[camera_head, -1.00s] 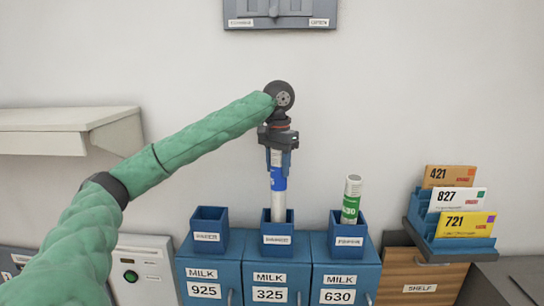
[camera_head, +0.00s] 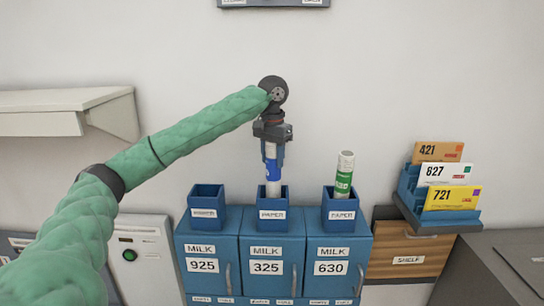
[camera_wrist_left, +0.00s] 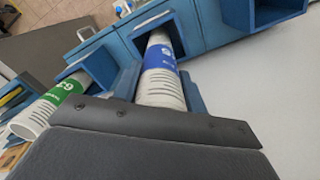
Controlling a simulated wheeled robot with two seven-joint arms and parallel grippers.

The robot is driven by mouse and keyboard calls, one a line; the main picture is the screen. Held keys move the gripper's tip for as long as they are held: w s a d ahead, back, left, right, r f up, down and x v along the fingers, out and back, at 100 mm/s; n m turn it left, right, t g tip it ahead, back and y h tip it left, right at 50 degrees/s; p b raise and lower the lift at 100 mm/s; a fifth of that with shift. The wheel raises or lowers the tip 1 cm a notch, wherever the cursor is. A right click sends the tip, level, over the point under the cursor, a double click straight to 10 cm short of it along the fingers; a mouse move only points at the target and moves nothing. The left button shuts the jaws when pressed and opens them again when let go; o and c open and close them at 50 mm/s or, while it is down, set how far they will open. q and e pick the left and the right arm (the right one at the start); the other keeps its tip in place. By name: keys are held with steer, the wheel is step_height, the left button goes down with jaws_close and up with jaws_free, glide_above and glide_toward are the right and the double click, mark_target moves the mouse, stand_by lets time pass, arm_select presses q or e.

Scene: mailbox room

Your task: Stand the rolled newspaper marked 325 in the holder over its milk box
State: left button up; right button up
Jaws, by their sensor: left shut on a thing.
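My left gripper (camera_head: 273,138) is shut on a rolled newspaper with a blue band (camera_head: 271,172). The roll is upright, and its lower end is inside the blue paper holder (camera_head: 272,213) over the milk box marked 325 (camera_head: 267,268). The number on the blue band cannot be read. In the left wrist view the same roll (camera_wrist_left: 160,80) runs from the gripper into the holder's opening. My right gripper is not in view.
A roll with a green band (camera_head: 343,178) leans in the holder over milk box 630 (camera_head: 332,268). The holder over 925 (camera_head: 206,210) looks empty. A rack with cards 421, 627 and 721 (camera_head: 450,198) stands right. A wall shelf (camera_head: 60,120) is left.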

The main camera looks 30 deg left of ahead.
mark_target(272, 145)
arm_select(q)
steer(key=o, duration=1.1)
steer(key=shift+c, duration=0.2)
steer(key=o, duration=0.3)
steer(key=shift+o, duration=0.4)
steer(key=shift+a, duration=0.15)
steer(key=shift+r, duration=0.45)
steer(key=shift+r+b, duration=0.6)
steer(key=shift+r, duration=2.75)
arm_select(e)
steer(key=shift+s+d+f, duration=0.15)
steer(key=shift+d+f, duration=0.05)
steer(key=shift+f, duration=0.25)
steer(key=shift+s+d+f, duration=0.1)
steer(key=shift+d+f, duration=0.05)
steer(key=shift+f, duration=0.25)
